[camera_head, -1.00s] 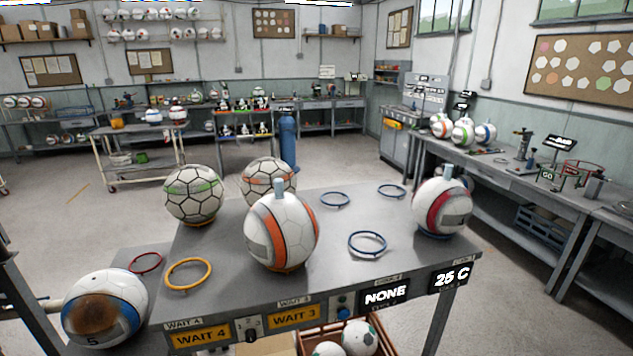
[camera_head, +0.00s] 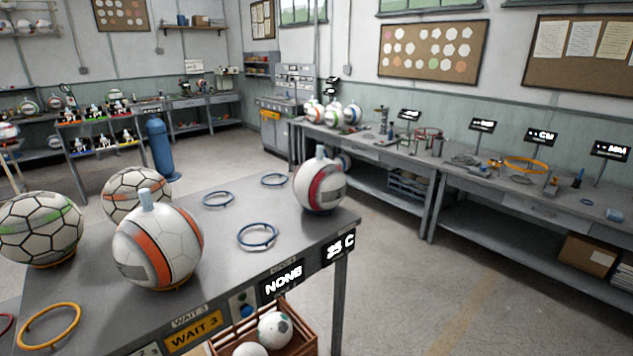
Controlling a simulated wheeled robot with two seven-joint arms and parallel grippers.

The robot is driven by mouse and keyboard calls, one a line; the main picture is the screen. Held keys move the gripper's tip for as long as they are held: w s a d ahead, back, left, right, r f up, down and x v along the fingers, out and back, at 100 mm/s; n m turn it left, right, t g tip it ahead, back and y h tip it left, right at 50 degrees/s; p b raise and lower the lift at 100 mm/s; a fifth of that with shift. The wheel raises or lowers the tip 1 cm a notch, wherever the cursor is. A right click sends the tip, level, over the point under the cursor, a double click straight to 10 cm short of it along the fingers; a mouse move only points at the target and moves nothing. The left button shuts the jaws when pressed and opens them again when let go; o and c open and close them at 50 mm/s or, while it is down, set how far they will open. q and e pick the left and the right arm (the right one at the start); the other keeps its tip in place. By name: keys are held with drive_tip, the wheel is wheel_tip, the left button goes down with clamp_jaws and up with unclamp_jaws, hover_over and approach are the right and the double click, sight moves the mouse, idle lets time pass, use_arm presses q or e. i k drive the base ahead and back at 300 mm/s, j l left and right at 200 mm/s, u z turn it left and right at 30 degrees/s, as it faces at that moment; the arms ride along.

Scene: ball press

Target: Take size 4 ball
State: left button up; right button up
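Several balls sit on the steel table (camera_head: 215,258) in front of me. A white ball with orange stripes and a pale blue plug on top (camera_head: 158,246) is nearest. Behind it are a ball with orange and black lines (camera_head: 136,190) and one with green and black lines (camera_head: 42,228). A white ball with a red band and a blue plug (camera_head: 319,185) stands at the table's right end. I cannot read a size on any ball, so which is size 4 is unclear. Neither of my grippers is in view.
Blue rings (camera_head: 258,236) and a yellow ring (camera_head: 50,326) lie on the table. A crate of balls (camera_head: 302,334) is below its front edge. A long workbench (camera_head: 470,180) with tools and more balls (camera_head: 331,113) runs along the right wall. The floor between is clear.

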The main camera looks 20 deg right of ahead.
sight(319, 184)
drive_tip(key=i+l+u, duration=0.15)
drive_tip(key=l, duration=0.35)
drive_tip(key=i+l+u, duration=0.15)
drive_tip(key=l, duration=0.4)
drive_tip(key=l+u, duration=0.15)
drive_tip(key=l, duration=0.4)
drive_tip(key=i, duration=0.05)
